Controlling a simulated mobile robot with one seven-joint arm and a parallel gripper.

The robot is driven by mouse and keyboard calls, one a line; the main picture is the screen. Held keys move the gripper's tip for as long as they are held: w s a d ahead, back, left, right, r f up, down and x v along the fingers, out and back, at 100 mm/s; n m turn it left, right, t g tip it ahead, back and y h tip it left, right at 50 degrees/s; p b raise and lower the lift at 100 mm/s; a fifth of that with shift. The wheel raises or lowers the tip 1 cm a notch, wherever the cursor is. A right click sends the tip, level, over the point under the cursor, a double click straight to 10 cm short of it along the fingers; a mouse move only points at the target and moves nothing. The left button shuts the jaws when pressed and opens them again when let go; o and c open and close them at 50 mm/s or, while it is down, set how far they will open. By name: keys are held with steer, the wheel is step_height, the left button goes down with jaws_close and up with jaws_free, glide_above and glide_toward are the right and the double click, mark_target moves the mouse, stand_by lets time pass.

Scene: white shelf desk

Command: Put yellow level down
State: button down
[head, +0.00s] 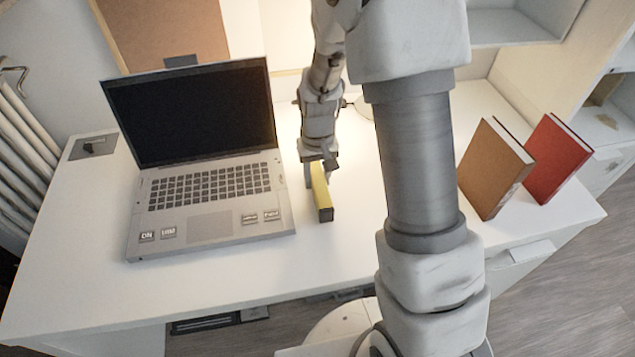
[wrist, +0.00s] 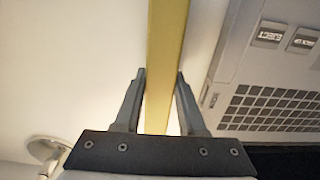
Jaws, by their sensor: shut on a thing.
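The yellow level (head: 321,192) is a narrow yellow bar with a dark end, just right of the laptop in the head view. My gripper (head: 320,170) is above the desk and shut on the level. In the wrist view the level (wrist: 165,60) runs from the top edge down between the two fingers of my gripper (wrist: 162,80), which press on its sides. I cannot tell whether the level touches the desk top.
An open laptop (head: 208,200) stands left of the level, close to it. An orange-brown book (head: 492,168) and a red book (head: 560,160) stand upright at the right. The white desk (head: 300,270) has clear room in front of the level. A lamp base (wrist: 45,150) shows at lower left in the wrist view.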

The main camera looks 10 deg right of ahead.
steer(key=shift+f, duration=0.65)
steer(key=shift+f, duration=0.2)
steer(key=shift+c, duration=2.4)
jaws_free()
